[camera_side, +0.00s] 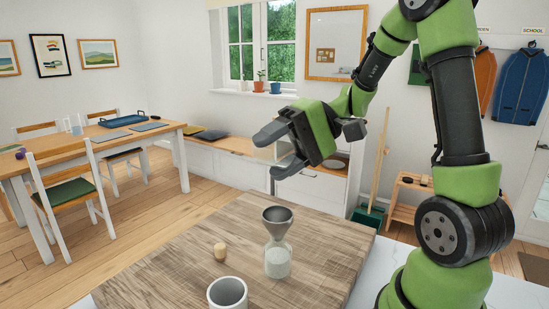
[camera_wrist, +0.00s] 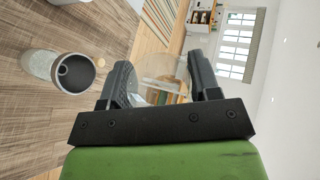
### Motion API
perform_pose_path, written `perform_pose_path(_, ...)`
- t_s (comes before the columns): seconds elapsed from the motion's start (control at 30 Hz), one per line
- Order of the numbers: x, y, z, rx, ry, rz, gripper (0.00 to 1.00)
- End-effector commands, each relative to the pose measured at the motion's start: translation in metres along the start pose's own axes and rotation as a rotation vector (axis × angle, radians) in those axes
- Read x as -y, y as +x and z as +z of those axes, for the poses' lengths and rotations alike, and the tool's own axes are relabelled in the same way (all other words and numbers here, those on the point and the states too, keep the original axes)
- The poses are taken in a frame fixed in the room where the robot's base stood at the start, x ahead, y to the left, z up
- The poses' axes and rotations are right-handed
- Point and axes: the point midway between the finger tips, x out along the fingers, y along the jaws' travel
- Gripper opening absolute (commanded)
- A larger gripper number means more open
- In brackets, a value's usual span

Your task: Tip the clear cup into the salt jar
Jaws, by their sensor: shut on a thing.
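My gripper (camera_side: 272,156) is raised above and behind the jar in the side view, its fingers pointing left. In the wrist view my gripper (camera_wrist: 160,64) is shut on the clear cup (camera_wrist: 163,72), which is see-through and faint between the fingers. The cup is hard to make out in the side view, and I cannot tell its contents or tilt. The glass salt jar (camera_side: 278,264) stands upright on the wooden board with white salt inside. A grey funnel (camera_side: 277,221) sits in its mouth. The jar (camera_wrist: 38,64) and funnel (camera_wrist: 77,74) also show at left in the wrist view.
A cork stopper (camera_side: 220,252) stands on the board (camera_side: 180,262) left of the jar. The board's back and left are clear. A dining table (camera_side: 100,142) and a bench (camera_side: 225,148) are farther off.

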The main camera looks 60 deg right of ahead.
Motion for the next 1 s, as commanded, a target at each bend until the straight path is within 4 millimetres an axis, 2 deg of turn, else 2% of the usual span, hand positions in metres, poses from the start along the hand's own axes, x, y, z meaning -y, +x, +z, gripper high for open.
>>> perform_pose_path(0.37,0.008,-0.002,-0.004,0.034,0.227,0.062,0.28)
perform_pose_path(0.67,0.021,-0.003,-0.012,0.128,0.628,0.169,0.28)
perform_pose_path(1.0,0.033,-0.003,-0.026,0.277,1.184,0.280,0.28)
